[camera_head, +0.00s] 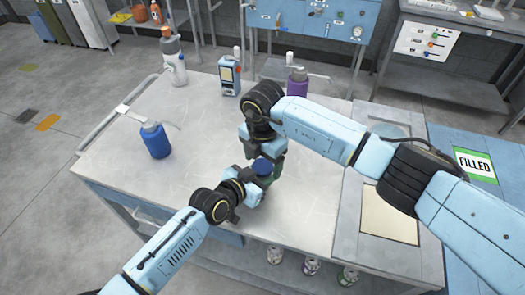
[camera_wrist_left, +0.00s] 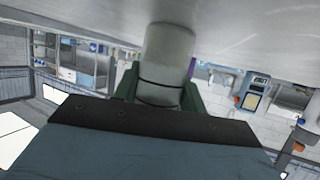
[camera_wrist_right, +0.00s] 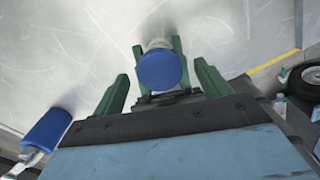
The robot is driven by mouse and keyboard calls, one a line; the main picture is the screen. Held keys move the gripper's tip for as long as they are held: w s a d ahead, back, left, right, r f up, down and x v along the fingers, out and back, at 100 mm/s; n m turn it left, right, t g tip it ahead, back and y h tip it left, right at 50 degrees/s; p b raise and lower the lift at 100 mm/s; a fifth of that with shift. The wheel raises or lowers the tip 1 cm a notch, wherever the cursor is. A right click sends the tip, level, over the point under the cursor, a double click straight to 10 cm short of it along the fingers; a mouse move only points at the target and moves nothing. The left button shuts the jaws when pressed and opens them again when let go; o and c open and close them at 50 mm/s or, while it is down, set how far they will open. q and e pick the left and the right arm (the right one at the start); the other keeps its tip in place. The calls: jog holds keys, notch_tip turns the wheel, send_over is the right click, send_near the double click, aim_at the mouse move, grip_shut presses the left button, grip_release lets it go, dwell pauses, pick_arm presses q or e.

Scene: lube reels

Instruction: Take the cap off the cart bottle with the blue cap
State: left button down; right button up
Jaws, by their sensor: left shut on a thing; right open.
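The bottle with the blue cap (camera_head: 262,166) stands on the cart top (camera_head: 215,215). Its pale body (camera_wrist_left: 168,55) shows in the left wrist view. My left gripper (camera_wrist_left: 160,95) is shut around that body, one green finger on each side. In the head view the left gripper (camera_head: 264,180) covers most of the bottle. My right gripper (camera_wrist_right: 162,85) is open, its fingers spread to both sides of the blue cap (camera_wrist_right: 160,70) in its wrist view. I cannot tell whether the right fingers are level with the cap. The cap sits on the bottle.
A blue container (camera_head: 156,141) stands to the left on the cart. A "FILLED" sign (camera_head: 475,165) is at the right. The front left cart top is clear.

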jog(key=shift+f, duration=0.25)
jog(key=c, duration=1)
jog(key=n, duration=0.3)
jog(key=shift+c, duration=0.2)
jog(key=o, duration=1.1)
